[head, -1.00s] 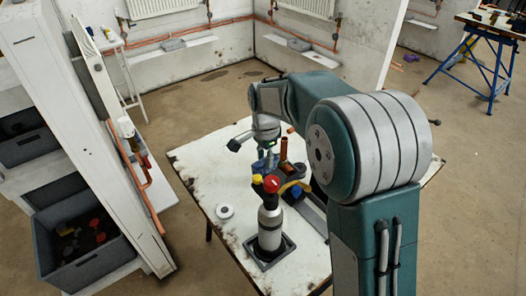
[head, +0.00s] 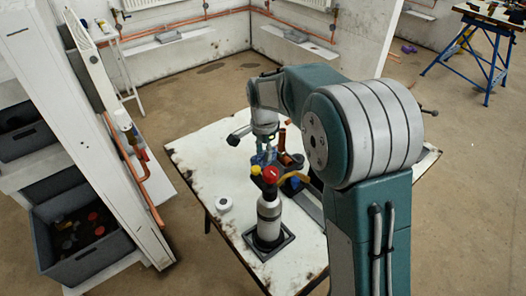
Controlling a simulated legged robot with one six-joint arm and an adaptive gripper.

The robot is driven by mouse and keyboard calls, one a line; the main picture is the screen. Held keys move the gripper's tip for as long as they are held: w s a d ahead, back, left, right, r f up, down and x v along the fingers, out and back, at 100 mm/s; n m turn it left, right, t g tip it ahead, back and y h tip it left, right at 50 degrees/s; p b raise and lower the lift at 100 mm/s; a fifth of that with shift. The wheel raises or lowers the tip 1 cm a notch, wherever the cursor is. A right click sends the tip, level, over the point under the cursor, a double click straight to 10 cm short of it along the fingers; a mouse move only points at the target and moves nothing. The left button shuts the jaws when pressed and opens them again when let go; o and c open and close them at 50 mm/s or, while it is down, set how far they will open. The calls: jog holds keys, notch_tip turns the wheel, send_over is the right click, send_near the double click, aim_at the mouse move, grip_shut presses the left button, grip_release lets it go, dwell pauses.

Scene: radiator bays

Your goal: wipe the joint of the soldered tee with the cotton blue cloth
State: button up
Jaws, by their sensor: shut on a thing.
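My gripper (head: 266,148) points down over the white table, behind the bottle's red top. Its fingers are small here and partly hidden, shut on a blue bundle that looks like the blue cloth (head: 258,159). An upright copper pipe (head: 282,139) stands just right of the gripper, in a dark clamp-like holder (head: 294,161); it looks like part of the soldered tee. Its joint is too small and covered to make out. I cannot tell whether the cloth touches it.
A grey bottle (head: 269,218) with a red and yellow top stands in a dark square tray (head: 286,238) in front. A white roll (head: 224,204) lies to its left. The left part of the white table (head: 203,165) is clear. A rack with dark bins (head: 85,250) stands at left.

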jog(key=shift+w+d, duration=0.4)
jog(key=shift+d, duration=0.2)
dwell(0.4)
jog(key=shift+s+d, duration=0.15)
jog(key=shift+s, duration=0.15)
jog(key=shift+w, duration=0.2)
dwell(0.4)
jog(key=shift+w+a, duration=0.3)
jog(key=shift+a, duration=0.05)
jog(key=shift+w, duration=0.1)
dwell(0.6)
jog(key=shift+s+d, duration=0.15)
jog(key=shift+s, duration=0.15)
dwell(0.6)
jog(key=shift+s+d, duration=0.25)
jog(key=shift+s, duration=0.05)
jog(key=shift+w+a, duration=0.15)
jog(key=shift+w+a, duration=0.25)
jog(key=shift+w, duration=0.15)
